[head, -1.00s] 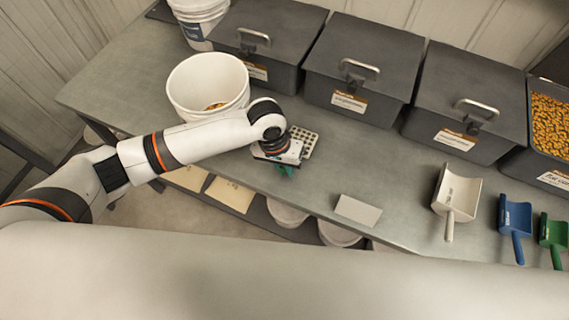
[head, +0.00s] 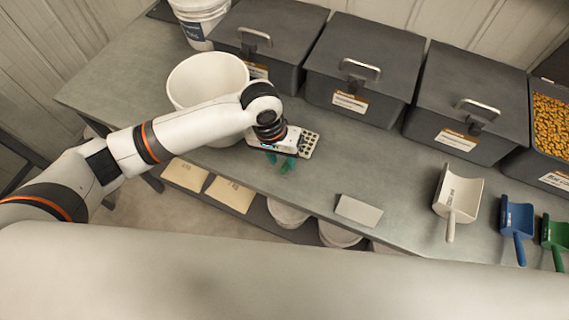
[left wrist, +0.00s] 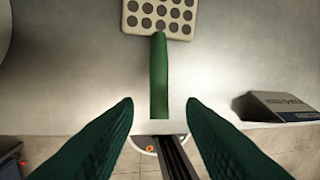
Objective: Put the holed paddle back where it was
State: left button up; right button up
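The holed paddle has a pale plate with rows of dark round holes (head: 309,145), lying on the bench just right of my left gripper in the head view. In the left wrist view its plate (left wrist: 158,16) is at the top, and its green handle (left wrist: 159,75) runs down towards the bench's front edge. My left gripper (head: 282,166) is over the front edge of the bench. Its two green fingers (left wrist: 160,108) are spread, one on each side of the handle's line, with gaps on both sides. My right gripper is not in view.
A white bucket (head: 190,85) stands close behind my left wrist. Lidded grey bins (head: 350,85) line the back. A small sign (head: 358,211) stands at the front edge, with white (head: 458,190), blue (head: 516,217) and green (head: 553,232) scoops farther right. Bench between sign and bins is clear.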

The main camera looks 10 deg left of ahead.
pick_arm(q)
notch_tip(320, 180, up, 8)
jog(key=a, duration=0.1)
jog(key=shift+a+f, duration=0.2)
jog(key=shift+a, duration=0.05)
